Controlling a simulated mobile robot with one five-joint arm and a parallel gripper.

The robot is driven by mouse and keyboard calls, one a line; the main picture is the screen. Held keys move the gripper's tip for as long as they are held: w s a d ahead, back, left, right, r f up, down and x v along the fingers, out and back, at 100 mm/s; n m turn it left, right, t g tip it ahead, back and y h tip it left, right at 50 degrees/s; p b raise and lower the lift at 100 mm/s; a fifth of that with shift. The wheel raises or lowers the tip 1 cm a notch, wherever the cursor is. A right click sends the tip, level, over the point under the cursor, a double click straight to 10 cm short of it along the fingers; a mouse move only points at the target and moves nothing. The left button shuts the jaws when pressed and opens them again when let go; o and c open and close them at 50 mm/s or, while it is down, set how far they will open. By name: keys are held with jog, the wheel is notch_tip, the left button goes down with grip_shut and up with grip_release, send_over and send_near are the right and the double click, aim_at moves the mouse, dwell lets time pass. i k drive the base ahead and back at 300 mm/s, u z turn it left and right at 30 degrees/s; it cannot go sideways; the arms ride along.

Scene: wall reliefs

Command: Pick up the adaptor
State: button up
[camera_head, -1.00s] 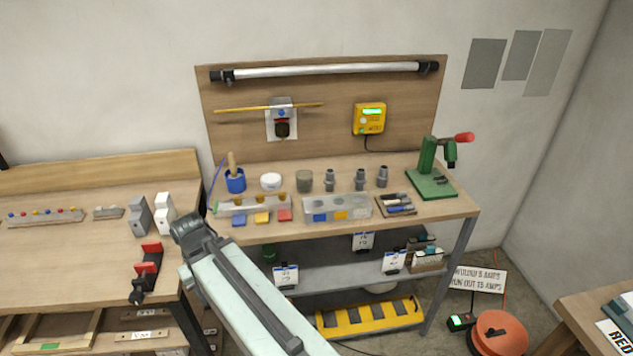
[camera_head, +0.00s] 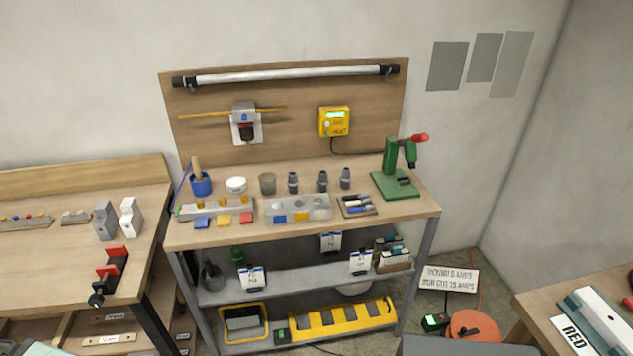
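Three small grey stepped fittings stand upright in a row on the workbench top: a left one (camera_head: 293,183), a middle one (camera_head: 323,181) and a right one (camera_head: 345,179). They look like adaptors, but no label shows which one is meant, if any. They stand apart, behind a clear divided box (camera_head: 298,208). My gripper is out of view; only a pale piece, possibly my arm, shows at the bottom left corner.
A green press (camera_head: 395,180) with a red handle stands right of the fittings. A grey cup (camera_head: 267,184), white jar (camera_head: 236,185) and blue pot (camera_head: 201,184) stand left. A tool tray (camera_head: 357,206) lies in front. Another bench (camera_head: 60,260) is left; floor shows right, with an orange reel (camera_head: 474,326).

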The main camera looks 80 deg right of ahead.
aim_at(323, 182)
jog(key=z, duration=0.05)
jog(key=k, duration=1)
jog(key=z, duration=1.05)
jog(key=i, duration=0.35)
jog(key=z, duration=0.05)
